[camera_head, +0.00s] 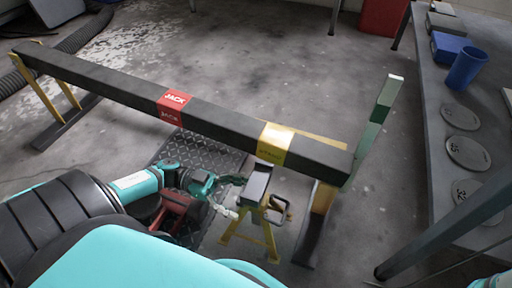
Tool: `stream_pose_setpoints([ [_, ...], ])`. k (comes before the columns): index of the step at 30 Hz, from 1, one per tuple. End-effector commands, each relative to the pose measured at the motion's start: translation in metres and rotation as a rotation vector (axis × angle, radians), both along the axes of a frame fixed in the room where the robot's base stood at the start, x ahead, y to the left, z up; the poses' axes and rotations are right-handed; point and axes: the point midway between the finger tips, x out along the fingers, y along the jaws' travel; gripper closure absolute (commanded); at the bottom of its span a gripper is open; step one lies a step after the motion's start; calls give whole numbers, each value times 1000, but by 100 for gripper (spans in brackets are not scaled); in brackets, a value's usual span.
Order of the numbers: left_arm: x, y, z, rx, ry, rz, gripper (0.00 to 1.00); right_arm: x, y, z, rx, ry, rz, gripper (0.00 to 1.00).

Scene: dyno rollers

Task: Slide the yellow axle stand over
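The yellow axle stand (267,235) stands upright on the floor, near the right end of a long dark beam (110,85). It has splayed yellow legs, a dark top and a dark loop at its right side. It sits on the near side of the beam's yellow label (274,145), and I cannot tell whether its top lies under the beam. My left gripper (234,197) is just left of the stand's upper part, fingers apart and pointing toward it. Contact cannot be told. My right gripper is not in view.
A dark treadplate (203,150) and a red object (176,213) lie partly behind my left arm. Yellow trestle legs (322,198) and a green post (372,130) stand right of the stand. A grey bench (437,180) runs along the right.

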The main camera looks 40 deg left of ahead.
Motion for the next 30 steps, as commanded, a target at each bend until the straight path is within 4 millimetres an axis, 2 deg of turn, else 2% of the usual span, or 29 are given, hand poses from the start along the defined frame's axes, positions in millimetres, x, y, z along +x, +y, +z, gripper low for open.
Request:
stream_pose_setpoints([
  [1, 2, -10, -4, -2, -4, -2, 17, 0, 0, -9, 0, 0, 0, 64],
  [3, 5, -20, -3, -1, -3, -1, 17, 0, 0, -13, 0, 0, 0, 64],
  [9, 11, -41, -2, -1, -1, 0, 17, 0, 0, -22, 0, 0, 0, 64],
  [21, 13, -46, 0, 0, 0, 1, 17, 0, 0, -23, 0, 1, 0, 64],
  [30, 12, -47, 0, 0, 1, -1, 55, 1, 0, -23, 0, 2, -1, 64],
])
